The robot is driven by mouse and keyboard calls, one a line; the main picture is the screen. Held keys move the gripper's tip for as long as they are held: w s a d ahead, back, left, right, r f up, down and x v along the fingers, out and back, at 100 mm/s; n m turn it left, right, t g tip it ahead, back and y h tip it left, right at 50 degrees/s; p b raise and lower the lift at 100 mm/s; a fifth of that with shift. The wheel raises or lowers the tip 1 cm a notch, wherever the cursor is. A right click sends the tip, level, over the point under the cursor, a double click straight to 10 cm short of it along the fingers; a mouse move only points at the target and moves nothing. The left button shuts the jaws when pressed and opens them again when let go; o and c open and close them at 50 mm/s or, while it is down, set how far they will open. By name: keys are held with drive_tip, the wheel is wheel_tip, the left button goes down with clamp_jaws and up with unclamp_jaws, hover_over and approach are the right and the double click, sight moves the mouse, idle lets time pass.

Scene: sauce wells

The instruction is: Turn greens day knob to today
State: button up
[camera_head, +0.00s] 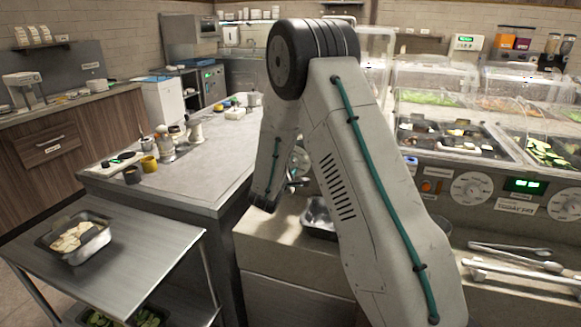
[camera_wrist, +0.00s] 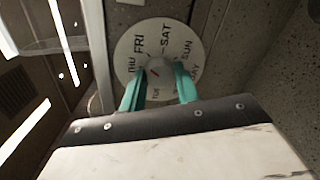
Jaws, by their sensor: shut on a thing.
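In the wrist view a round white day dial (camera_wrist: 128,48) carries day names around its rim. FRI and SAT are at the top, SUN at the right, THU at the left and TUE at the lower left. A small grey knob (camera_wrist: 156,66) with an orange mark is at its centre. My gripper (camera_wrist: 160,72) has its two teal fingers on either side of this knob and is shut on it. The fingers hide part of the lower lettering. In the head view my arm hides most of this area, and a dial edge (camera_head: 299,159) shows beside it.
Two more white dials, one left (camera_head: 472,188) and one right (camera_head: 565,205), flank a green-lit display (camera_head: 525,184). A TODAY label (camera_head: 515,206) is below it. Tongs (camera_head: 515,270) lie on the counter in front. Covered food wells (camera_head: 435,80) stand above the panel.

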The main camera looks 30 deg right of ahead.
drive_tip(key=shift+s+f+m, duration=0.1)
drive_tip(key=shift+m, duration=0.7)
drive_tip(key=o, duration=1)
drive_tip(key=shift+c, duration=0.2)
drive_tip(key=v, duration=0.7)
drive_tip(key=shift+s+a, duration=0.3)
